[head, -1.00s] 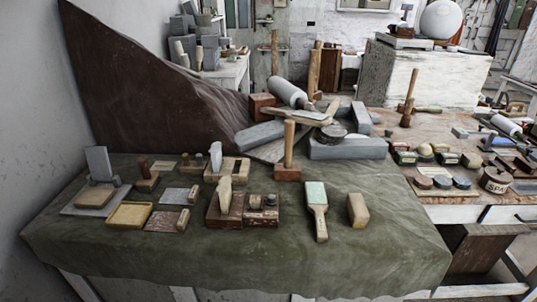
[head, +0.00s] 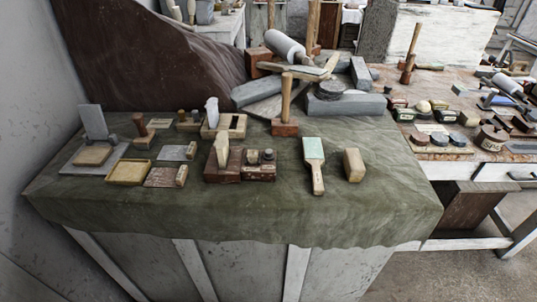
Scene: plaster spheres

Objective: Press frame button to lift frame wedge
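No part labelled as the frame, its button or its wedge can be read, so I cannot tell for sure which they are. On the green cloth, a dark red-brown wooden base (head: 224,174) carries an upright cream wedge-shaped piece (head: 222,150). Touching or close beside its right side is a brown block (head: 258,173) with small dark round knobs (head: 268,155) on top. Behind them stands a light wooden frame-like block (head: 236,126) with openings and a pale rounded upright piece (head: 212,112). Neither of my grippers shows in the head view.
The table under the green cloth (head: 300,215) has a bare front strip. Nearby are a green-faced paddle (head: 314,150), a tan block (head: 353,165), a mallet (head: 286,126), a yellow tray (head: 128,172) and an upright grey slab (head: 94,122). Grey blocks and a cylinder crowd the back.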

